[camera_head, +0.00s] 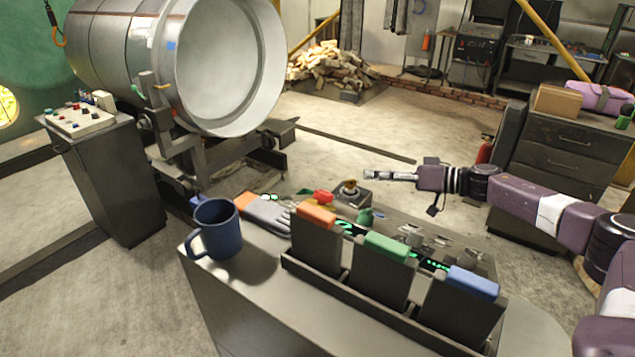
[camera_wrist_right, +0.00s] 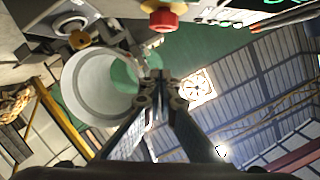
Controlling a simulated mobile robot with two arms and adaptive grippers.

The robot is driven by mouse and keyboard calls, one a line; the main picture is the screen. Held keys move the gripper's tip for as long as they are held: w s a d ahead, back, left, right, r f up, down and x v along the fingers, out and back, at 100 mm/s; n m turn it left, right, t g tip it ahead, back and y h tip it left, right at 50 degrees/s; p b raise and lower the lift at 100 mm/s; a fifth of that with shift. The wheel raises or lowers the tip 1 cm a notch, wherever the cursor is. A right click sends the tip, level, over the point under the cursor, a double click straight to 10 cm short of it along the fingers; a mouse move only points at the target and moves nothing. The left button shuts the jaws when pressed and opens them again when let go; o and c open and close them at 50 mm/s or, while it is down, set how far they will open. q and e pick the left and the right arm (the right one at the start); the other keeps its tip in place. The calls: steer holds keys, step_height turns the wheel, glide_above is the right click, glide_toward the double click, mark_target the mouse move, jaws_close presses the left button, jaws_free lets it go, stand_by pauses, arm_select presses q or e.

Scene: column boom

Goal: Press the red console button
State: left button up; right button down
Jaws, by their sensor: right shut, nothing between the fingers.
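The console (camera_head: 262,285) stands in front of me in the head view. A red button (camera_head: 322,196) shows near its far edge. In the right wrist view a red button (camera_wrist_right: 163,20) on a yellow base shows at the top centre, apart from the fingertips. My right gripper (camera_head: 368,175) comes in from the right. It is shut and empty, above the console's far side, to the right of the red button and not touching it. Its closed fingers (camera_wrist_right: 158,85) point up the wrist view. My left gripper is not in view.
A grey box with a yellow knob (camera_head: 349,188) stands beside the red button. A blue mug (camera_head: 217,229), grey gloves (camera_head: 265,212) and a rack (camera_head: 330,292) of orange-, green- and blue-topped blocks are on the console. A separate control pedestal (camera_head: 110,175) and a large drum (camera_head: 228,65) stand behind.

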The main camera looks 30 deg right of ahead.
mark_target(324, 194)
steer(key=p+x, duration=0.1)
steer(key=x, duration=0.2)
steer(key=f+p+x, duration=0.1)
steer(key=x, duration=0.3)
steer(key=s+f+p+x, duration=0.1)
steer(key=p+x, duration=0.1)
steer(key=x, duration=0.1)
steer(key=shift+a+f, duration=0.1)
steer(key=shift+a, duration=0.4)
steer(key=shift+s+a+f, duration=0.15)
steer(key=shift+s+f, duration=0.15)
steer(key=shift+f, duration=0.2)
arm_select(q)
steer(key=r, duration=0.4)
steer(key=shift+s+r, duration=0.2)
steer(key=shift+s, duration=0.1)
arm_select(e)
steer(key=shift+w, duration=0.1)
